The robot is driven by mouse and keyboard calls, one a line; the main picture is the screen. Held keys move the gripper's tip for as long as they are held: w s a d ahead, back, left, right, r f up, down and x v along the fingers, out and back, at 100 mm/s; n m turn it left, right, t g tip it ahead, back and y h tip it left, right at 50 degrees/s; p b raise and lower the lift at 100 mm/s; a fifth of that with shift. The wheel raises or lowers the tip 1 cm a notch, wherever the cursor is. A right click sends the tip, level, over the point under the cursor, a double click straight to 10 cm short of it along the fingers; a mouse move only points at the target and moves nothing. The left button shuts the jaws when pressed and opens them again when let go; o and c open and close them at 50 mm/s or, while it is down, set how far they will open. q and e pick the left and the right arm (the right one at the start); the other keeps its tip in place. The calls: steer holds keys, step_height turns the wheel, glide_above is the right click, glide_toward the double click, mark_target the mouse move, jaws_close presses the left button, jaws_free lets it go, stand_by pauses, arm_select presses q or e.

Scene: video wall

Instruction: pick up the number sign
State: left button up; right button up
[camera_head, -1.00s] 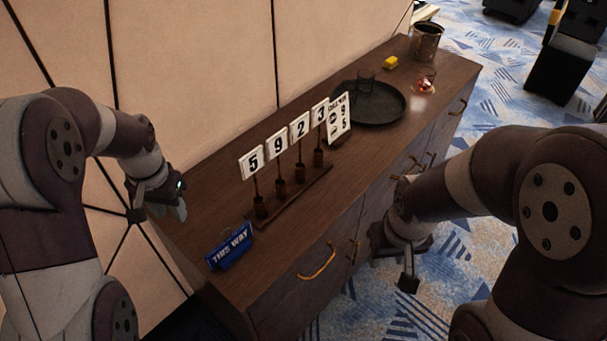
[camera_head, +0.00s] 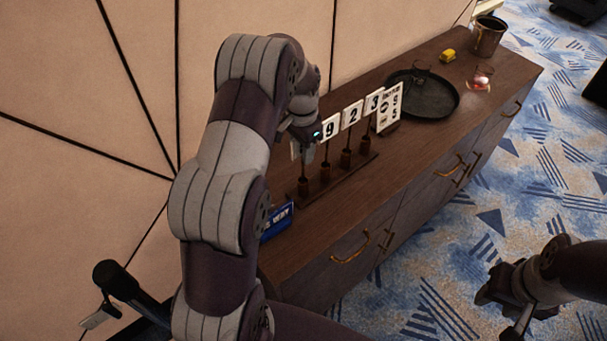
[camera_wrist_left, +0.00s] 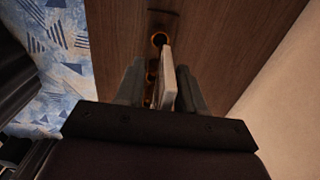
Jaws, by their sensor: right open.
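Number signs stand in a row on posts in a dark wooden rack (camera_head: 340,176) on the cabinet: the 9 sign (camera_head: 331,127), the 2 sign (camera_head: 352,115) and the 3 sign (camera_head: 374,101). My left gripper (camera_head: 307,152) is at the near end of the row, where it covers most of the end sign. In the left wrist view a white sign (camera_wrist_left: 168,82) stands edge-on between the left fingers, close to the right-hand finger, with a gap on the other side. The left jaws look open. My right gripper (camera_head: 514,318) is open and empty, over the carpet at lower right.
A blue "this way" sign (camera_head: 277,221) lies near the rack's near end, partly behind my left arm. A white price card (camera_head: 389,108) stands beyond the 3. A dark round tray (camera_head: 440,105), yellow block (camera_head: 448,56) and metal bucket (camera_head: 488,36) are farther back. A panelled wall borders the cabinet.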

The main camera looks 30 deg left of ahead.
arm_select(q)
jaws_close()
